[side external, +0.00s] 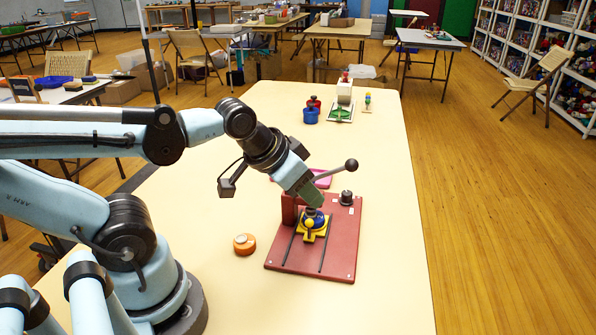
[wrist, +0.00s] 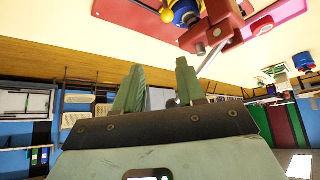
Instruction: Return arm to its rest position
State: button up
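My gripper (side external: 316,203) is at the end of my arm, which reaches over the table (side external: 372,276). In the side view it appears close above or in front of a red-based device (side external: 345,245); the exact gap is unclear. In the wrist view my gripper (wrist: 158,84) has its two green fingers apart, with nothing visible held between them. The device has a yellow holder (side external: 313,232), a blue round part, and a lever with a dark ball (side external: 351,165). Part of the device (wrist: 212,30) shows at the top of the wrist view.
An orange round piece (side external: 244,244) lies left of the device. A pink item (side external: 322,181) is partly hidden behind my gripper. Farther back stand a blue container (side external: 310,116), a green-and-white item (side external: 341,113) and a white block (side external: 344,92). The table's right side is clear.

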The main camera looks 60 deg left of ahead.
aim_at(309, 220)
jog(key=shift+w+a+f+n+g+y, duration=0.2)
jog(key=shift+w+a+f+n+g, duration=0.25)
jog(key=shift+n+g, duration=0.4)
jog(key=shift+w+a+f+n+g+y, duration=0.2)
jog(key=shift+w+a+n+g, duration=0.3)
jog(key=shift+g, duration=0.45)
jog(key=shift+d+f, duration=0.1)
jog(key=shift+f, duration=3.65)
grip_shut()
jog(key=shift+w+a, duration=0.3)
jog(key=shift+w, duration=0.05)
jog(key=shift+o, duration=0.2)
grip_release()
jog(key=shift+r, duration=3.8)
